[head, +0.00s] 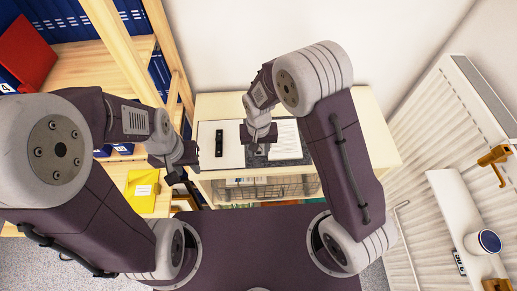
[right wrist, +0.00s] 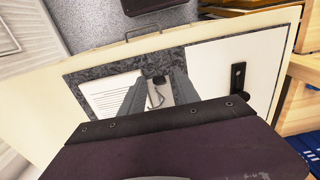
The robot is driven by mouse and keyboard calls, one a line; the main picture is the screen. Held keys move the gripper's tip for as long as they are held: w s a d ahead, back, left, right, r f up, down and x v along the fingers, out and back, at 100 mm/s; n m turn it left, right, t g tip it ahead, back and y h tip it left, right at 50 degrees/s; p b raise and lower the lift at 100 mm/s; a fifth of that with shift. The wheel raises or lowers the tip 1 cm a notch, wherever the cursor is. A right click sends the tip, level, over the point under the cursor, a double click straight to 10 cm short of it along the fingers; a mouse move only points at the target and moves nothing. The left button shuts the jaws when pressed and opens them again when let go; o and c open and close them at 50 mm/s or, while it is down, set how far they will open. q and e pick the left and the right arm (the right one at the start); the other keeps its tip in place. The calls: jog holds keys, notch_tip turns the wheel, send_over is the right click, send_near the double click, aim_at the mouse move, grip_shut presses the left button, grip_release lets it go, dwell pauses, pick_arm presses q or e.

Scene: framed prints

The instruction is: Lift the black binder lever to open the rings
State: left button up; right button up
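An open binder lies on the pale cabinet top, with a marbled grey edge (right wrist: 80,75), a printed page (right wrist: 108,92) and a white panel (right wrist: 215,65). In the right wrist view, metal binder rings (right wrist: 156,97) and a small black piece (right wrist: 158,80), probably the lever, show between my right gripper's fingers. My right gripper (head: 258,148) is over the binder; its two fingers (right wrist: 158,84) are apart with a gap around the black piece. I cannot tell whether they touch it. My left gripper (head: 182,172) is left of the binder, away from it; its finger opening is unclear.
A slim black object (head: 219,143) lies on the binder's white panel. The cabinet top (head: 360,125) is bare to the right. A wooden shelf with blue binders (head: 80,20) stands left, with a yellow folder (head: 143,190) lower down. A radiator (head: 430,160) is at right.

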grip_shut()
jog(key=w+r+g+p, duration=0.1)
jog(key=p, duration=0.2)
jog(key=shift+w+g+p, duration=0.1)
jog(key=shift+g+p, duration=0.3)
jog(key=shift+w+f+g, duration=0.3)
jog(key=shift+w+g, duration=0.15)
jog(key=shift+g, duration=0.35)
jog(key=shift+w+r+g, duration=0.1)
jog(key=shift+w+g, duration=0.05)
jog(key=shift+g, duration=0.25)
grip_release()
